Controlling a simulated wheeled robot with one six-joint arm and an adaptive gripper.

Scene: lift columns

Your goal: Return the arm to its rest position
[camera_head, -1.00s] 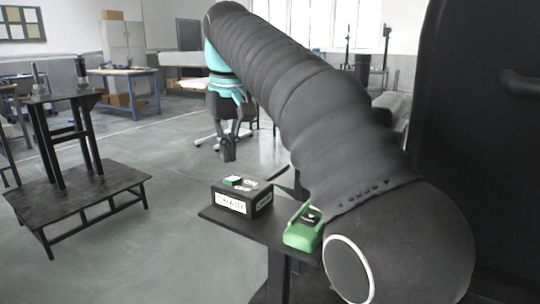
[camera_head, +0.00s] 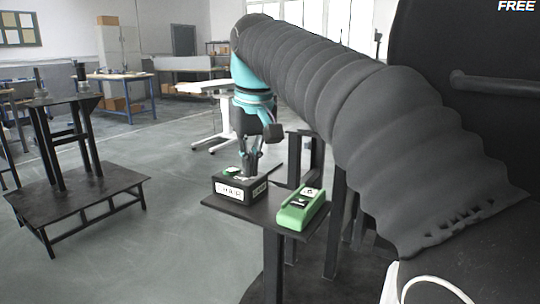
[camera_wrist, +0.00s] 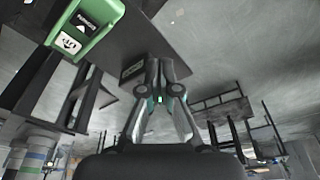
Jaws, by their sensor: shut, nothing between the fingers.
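My arm, in a dark ribbed sleeve (camera_head: 330,85), reaches from the right across the head view. It ends in a teal wrist (camera_head: 250,88) that points down. My gripper (camera_head: 249,172) hangs with its fingers down, over or just behind the black box in the picture. Whether it touches the box cannot be told. In the wrist view my gripper (camera_wrist: 158,64) is shut and empty, its fingers meeting near the middle.
A black box with a white label (camera_head: 230,192) and a green device (camera_head: 302,208) stand on a small dark shelf (camera_head: 262,215). The green device also shows in the wrist view (camera_wrist: 98,14). A dark low platform (camera_head: 80,205) stands left, with open floor between.

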